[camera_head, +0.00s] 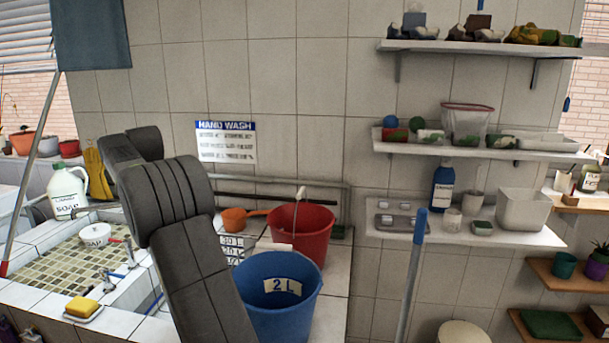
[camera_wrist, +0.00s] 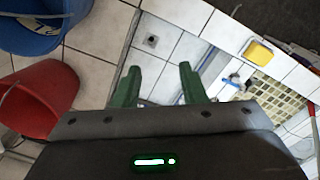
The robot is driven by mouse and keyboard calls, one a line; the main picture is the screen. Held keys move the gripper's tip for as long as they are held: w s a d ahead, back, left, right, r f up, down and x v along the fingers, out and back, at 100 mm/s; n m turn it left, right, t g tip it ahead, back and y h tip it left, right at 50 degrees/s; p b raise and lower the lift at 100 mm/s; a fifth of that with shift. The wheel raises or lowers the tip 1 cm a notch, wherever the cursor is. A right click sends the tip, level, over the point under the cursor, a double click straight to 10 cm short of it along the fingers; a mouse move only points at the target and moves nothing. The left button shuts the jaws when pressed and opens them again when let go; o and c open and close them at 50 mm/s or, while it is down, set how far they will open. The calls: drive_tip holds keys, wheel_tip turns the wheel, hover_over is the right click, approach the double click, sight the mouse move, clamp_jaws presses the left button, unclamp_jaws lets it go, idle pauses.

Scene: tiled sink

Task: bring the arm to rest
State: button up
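My gripper (camera_wrist: 158,82) shows in the wrist view. Its two green fingers are apart, with only tile visible between them, and it holds nothing. In the head view my dark grey arm rises from the bottom edge, left of the middle, and bends at the upper left; I cannot make out the gripper there. The arm stands in front of part of the tiled sink (camera_head: 62,262) and beside the blue bucket (camera_head: 277,325).
A red bucket (camera_head: 318,230) and an orange scoop (camera_head: 236,220) stand behind the blue bucket. A yellow sponge (camera_head: 82,306) lies at the sink's front. A soap jug (camera_head: 68,194) stands at the left. Loaded wall shelves (camera_head: 460,148) and a blue-topped pole (camera_head: 412,270) are at the right.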

drive_tip(key=shift+s+a, duration=0.3)
drive_tip(key=shift+s, duration=0.25)
